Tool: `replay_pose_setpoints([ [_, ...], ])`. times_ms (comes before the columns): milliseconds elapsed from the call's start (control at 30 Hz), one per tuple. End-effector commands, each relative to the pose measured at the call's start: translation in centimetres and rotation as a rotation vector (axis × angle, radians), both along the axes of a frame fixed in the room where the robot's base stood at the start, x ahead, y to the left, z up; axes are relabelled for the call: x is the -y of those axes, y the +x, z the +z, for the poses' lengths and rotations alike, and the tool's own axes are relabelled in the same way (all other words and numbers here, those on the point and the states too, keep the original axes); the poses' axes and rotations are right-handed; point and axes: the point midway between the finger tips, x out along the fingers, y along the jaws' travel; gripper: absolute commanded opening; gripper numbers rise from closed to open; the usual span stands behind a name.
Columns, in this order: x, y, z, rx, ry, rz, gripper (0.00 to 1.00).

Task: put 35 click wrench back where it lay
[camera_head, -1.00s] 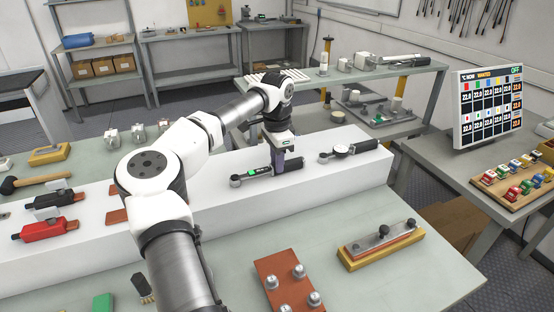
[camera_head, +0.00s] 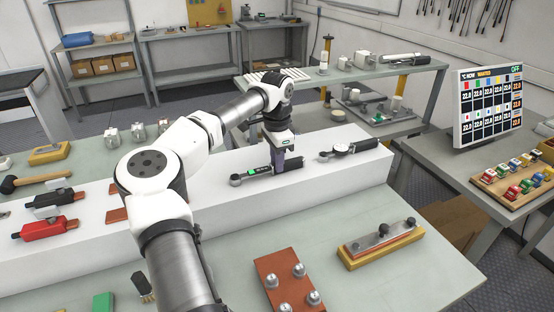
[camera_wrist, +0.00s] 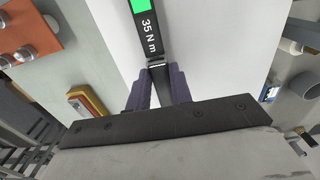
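The 35 click wrench (camera_head: 262,172) is a dark-handled wrench with a green display and a round metal head at its left end. It lies along the top of the long white block, or very close above it; I cannot tell which. In the wrist view its handle (camera_wrist: 149,25) reads "35 N m". My gripper (camera_head: 287,164) points down at the right part of this handle. In the wrist view its two purple-grey fingers (camera_wrist: 159,80) flank the handle closely and seem shut on it. The fingers hide part of the grip.
A second wrench (camera_head: 346,150) with a round dial lies to the right on the white block (camera_head: 330,183). Red (camera_head: 45,228) and black (camera_head: 54,198) fuse-like tools lie at the left. A copper-coloured plate (camera_head: 279,270) and a yellow-based bar fixture (camera_head: 381,245) sit in front.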

Motion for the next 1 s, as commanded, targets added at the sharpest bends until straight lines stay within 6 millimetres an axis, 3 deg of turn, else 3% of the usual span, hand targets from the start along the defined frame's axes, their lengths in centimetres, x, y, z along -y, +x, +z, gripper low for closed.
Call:
replay_pose_setpoints([
  [33, 0.0, 0.0, 0.0, 0.000, 0.000, 0.000, 0.25],
  [200, 0.0, 0.0, 0.0, 0.000, 0.000, 0.000, 0.47],
  [567, 0.0, 0.0, 0.4, 0.001, 0.001, 0.001, 0.47],
  [767, 0.0, 0.1, 3.7, 0.004, 0.001, 0.002, 0.47],
  [1000, 0.0, 0.1, 9.4, 0.004, 0.001, 0.001, 0.47],
])
